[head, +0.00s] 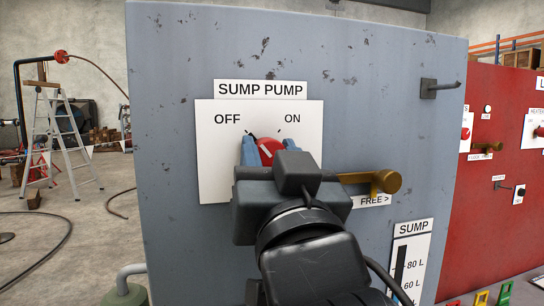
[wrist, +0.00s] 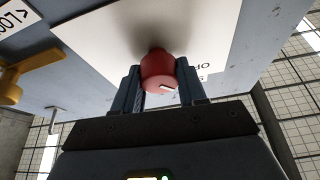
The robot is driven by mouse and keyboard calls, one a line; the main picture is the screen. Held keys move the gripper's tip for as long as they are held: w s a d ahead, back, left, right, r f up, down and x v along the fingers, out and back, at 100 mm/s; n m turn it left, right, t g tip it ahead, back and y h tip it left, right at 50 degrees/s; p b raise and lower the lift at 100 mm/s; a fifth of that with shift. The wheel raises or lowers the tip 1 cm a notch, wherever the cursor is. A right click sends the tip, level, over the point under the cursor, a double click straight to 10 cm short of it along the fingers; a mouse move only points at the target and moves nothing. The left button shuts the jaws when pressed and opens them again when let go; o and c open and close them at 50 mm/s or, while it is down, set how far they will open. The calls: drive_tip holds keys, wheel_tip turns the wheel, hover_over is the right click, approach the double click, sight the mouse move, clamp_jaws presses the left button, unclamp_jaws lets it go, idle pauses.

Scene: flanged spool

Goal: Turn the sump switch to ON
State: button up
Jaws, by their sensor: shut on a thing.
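The sump switch is a red knob (head: 268,148) on a white plate (head: 215,165) headed SUMP PUMP. OFF is printed at upper left of the knob and ON at upper right, each with a dark tick mark. My gripper (head: 262,152) is shut on the knob, with one blue-grey finger on each side. In the wrist view the red knob (wrist: 157,68) sits between the fingers (wrist: 160,80), and a short white mark shows on its face. The gripper hides the knob's lower part in the head view, and I cannot tell exactly where the mark points.
A brass lever (head: 386,182) juts out just right of my gripper, above a FREE label (head: 374,201). A dark peg (head: 436,88) sticks out at upper right of the grey panel (head: 380,100). A SUMP level gauge (head: 410,255) is at lower right. A red panel (head: 495,210) stands farther right.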

drive_tip(key=shift+f+m+b, duration=0.1)
drive_tip(key=shift+m+b, duration=0.35)
drive_tip(key=shift+m, duration=0.05)
drive_tip(key=m+h+b, duration=0.2)
drive_tip(key=m+b, duration=0.1)
drive_tip(key=m, duration=0.1)
drive_tip(key=shift+f+h+b, duration=0.1)
drive_tip(key=shift+h+b, duration=0.2)
drive_tip(key=shift+b, duration=0.05)
drive_tip(key=m+h+b, duration=0.1)
drive_tip(key=m+b, duration=0.1)
drive_tip(key=m, duration=0.1)
drive_tip(key=m+h+b, duration=0.1)
drive_tip(key=m+b, duration=0.1)
drive_tip(key=m, duration=0.1)
drive_tip(key=shift+g+h, duration=0.3)
drive_tip(key=shift+h, duration=0.1)
drive_tip(key=m+g+h+b, duration=0.1)
drive_tip(key=m+b, duration=0.1)
drive_tip(key=m, duration=0.2)
drive_tip(key=shift+m, duration=0.3)
drive_tip(key=shift+m+g+h+b, duration=0.5)
drive_tip(key=shift+m+g+b, duration=0.45)
drive_tip(key=shift+m, duration=1.25)
drive_tip(key=o, duration=1.1)
drive_tip(key=shift+c, duration=0.2)
drive_tip(key=shift+s, duration=0.1)
